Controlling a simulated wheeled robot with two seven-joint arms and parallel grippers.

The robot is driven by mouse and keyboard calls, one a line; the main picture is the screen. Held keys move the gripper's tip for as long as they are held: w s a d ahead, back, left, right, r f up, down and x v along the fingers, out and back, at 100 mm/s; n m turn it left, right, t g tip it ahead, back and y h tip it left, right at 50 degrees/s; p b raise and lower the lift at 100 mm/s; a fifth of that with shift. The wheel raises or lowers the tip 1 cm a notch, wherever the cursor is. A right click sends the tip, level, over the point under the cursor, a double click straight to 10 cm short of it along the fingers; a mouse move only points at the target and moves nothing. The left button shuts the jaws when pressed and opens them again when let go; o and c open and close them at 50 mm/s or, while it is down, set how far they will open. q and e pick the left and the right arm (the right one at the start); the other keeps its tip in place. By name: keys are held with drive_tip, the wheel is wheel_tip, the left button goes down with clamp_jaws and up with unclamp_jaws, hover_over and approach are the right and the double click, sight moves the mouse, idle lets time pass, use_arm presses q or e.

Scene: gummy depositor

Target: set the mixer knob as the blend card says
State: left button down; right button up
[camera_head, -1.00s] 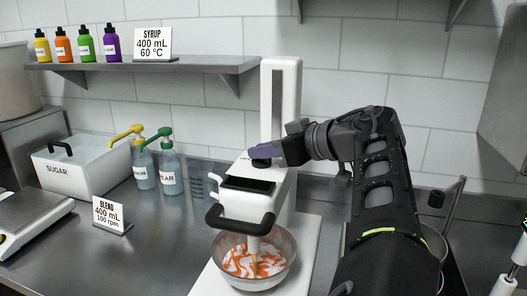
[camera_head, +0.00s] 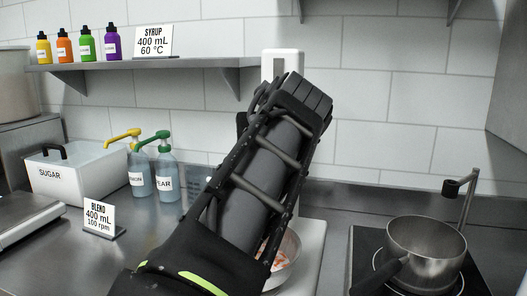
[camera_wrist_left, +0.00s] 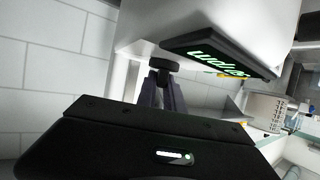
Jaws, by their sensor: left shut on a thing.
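The blend card (camera_head: 99,216) stands on the counter in the head view and reads 400 mL, 100 rpm. The white mixer (camera_head: 283,64) is mostly hidden behind my left arm; its knob and display are covered there. In the left wrist view the black mixer knob (camera_wrist_left: 163,64) is at the tips of my left gripper's purple fingers (camera_wrist_left: 161,80), which are shut on it. The mixer display (camera_wrist_left: 218,58) beside it shows green "rpm" upside down; I cannot read the number. My right gripper is not in view.
The mixer bowl (camera_head: 288,262) holds orange and white contents. A pot (camera_head: 428,245) stands on a hob at the right. Two pump bottles (camera_head: 166,178) and the sugar box (camera_head: 75,176) are at the left. A shelf (camera_head: 150,63) holds several coloured bottles.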

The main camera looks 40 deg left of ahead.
use_arm(q)
drive_tip(key=m+t+h+b, duration=0.2)
drive_tip(key=m+t+h, duration=0.1)
drive_tip(key=m+h, duration=0.1)
drive_tip(key=shift+f+m+h, duration=0.15)
drive_tip(key=shift+m+h, duration=0.15)
drive_tip(key=shift+h, duration=0.1)
drive_tip(key=m+h, duration=0.2)
drive_tip(key=shift+m+t+h+b, duration=0.3)
drive_tip(key=shift+h+b, duration=0.1)
drive_tip(key=shift+a+m+h, duration=0.2)
drive_tip(key=shift+m+h, duration=0.9)
drive_tip(key=shift+h, duration=0.1)
drive_tip(key=shift+s, duration=0.1)
drive_tip(key=c, duration=1.5)
unclamp_jaws()
drive_tip(key=shift+o, duration=0.2)
drive_tip(key=shift+r, duration=0.2)
